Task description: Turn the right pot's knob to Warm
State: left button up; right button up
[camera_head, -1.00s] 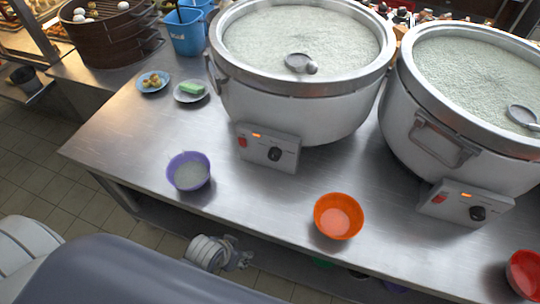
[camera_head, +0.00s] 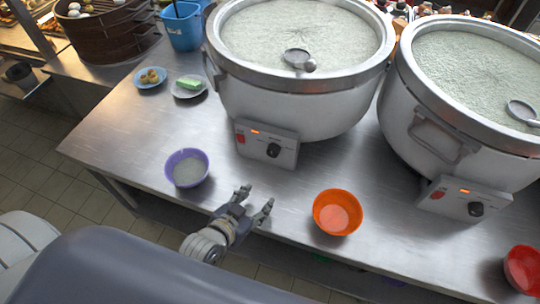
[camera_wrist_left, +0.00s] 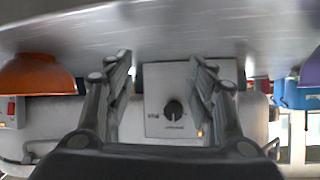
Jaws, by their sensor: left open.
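The right pot (camera_head: 455,100) is a large metal stockpot full of pale congee. Its control box (camera_head: 462,200) has a red switch, a lit orange lamp and a black knob (camera_head: 476,209). The knob's setting is too small to read. My left gripper (camera_head: 256,199) is open and empty at the table's front edge, between the purple and orange bowls and well left of that knob. In the left wrist view, upside down, the open fingers (camera_wrist_left: 162,75) frame the left pot's control box (camera_wrist_left: 172,98), at a distance. My right gripper is not in view.
The left pot (camera_head: 300,100) has a similar box with a black knob (camera_head: 273,150). A purple bowl (camera_head: 187,168), an orange bowl (camera_head: 337,212) and a red bowl (camera_head: 523,270) stand along the front of the steel table (camera_head: 125,150). Bare table lies between the bowls.

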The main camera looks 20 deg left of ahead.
aim_at(272, 154)
pick_arm(q)
jog(key=r+t, duration=0.1)
jog(key=w+r+t, duration=0.1)
jog(key=t, duration=0.1)
jog(key=r+t, duration=0.1)
jog(key=shift+w+d+t, duration=0.1)
jog(key=shift+w+t, duration=0.2)
jog(key=shift+w, duration=0.05)
jog(key=w, duration=0.3)
jog(key=w+r+t+p, duration=0.1)
jog(key=w, duration=0.3)
jog(key=w+t+p, duration=0.1)
jog(key=w, duration=0.2)
jog(key=shift+w+d+r+y, duration=0.1)
jog(key=shift+w+r+y, duration=0.1)
jog(key=shift+r+y, duration=0.15)
jog(key=shift+c, duration=0.2)
jog(key=c, duration=1)
